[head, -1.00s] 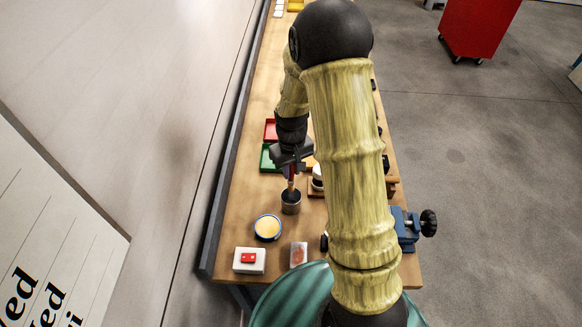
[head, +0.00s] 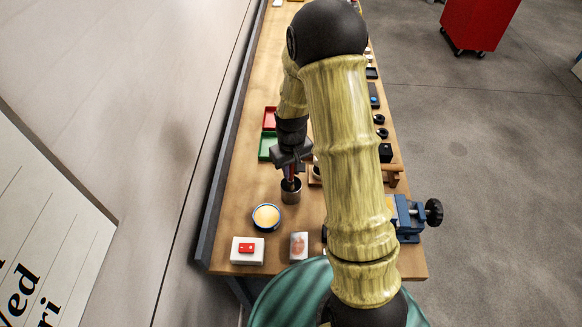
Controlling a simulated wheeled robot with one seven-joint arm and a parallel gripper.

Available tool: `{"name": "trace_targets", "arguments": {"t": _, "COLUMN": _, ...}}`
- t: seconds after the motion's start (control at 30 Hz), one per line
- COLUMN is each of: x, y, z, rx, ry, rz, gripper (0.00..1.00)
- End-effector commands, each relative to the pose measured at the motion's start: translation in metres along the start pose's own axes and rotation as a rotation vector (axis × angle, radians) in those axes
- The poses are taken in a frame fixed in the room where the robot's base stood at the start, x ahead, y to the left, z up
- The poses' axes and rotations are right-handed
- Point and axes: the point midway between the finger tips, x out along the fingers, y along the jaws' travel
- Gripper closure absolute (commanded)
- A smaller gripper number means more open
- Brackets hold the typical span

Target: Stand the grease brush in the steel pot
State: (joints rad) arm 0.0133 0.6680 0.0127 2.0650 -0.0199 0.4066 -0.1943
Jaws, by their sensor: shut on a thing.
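The steel pot (head: 291,194) is a small grey metal cylinder standing upright on the wooden bench. The grease brush (head: 290,176) is a thin, roughly upright stick with a reddish part. My gripper (head: 291,166) points down, shut on the brush's upper part, directly above the pot. The brush's lower end is hidden at the pot's mouth and appears to be inside it. I cannot tell whether it touches the bottom.
A blue-rimmed tin (head: 266,217) with pale yellow contents stands left of the pot. A white box with a red top (head: 247,249) and a small pale packet (head: 299,246) lie nearer. Green (head: 266,147) and red (head: 270,118) trays lie beyond. A blue vise (head: 408,217) sits at the right edge.

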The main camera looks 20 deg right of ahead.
Motion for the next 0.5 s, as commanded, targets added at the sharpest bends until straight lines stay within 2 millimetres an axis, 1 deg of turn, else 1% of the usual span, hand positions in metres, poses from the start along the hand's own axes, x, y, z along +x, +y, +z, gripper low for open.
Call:
{"name": "trace_targets", "arguments": {"t": 0.03, "x": 0.0057, "y": 0.0000, "z": 0.0001, "rx": 0.000, "ry": 0.000, "rz": 0.000, "gripper": 1.00}}
{"name": "trace_targets", "arguments": {"t": 0.2, "x": 0.0129, "y": -0.0001, "z": 0.0000, "rx": 0.000, "ry": 0.000, "rz": 0.000, "gripper": 1.00}}
{"name": "trace_targets", "arguments": {"t": 0.5, "x": 0.0142, "y": -0.0001, "z": 0.0000, "rx": 0.000, "ry": 0.000, "rz": 0.000, "gripper": 1.00}}
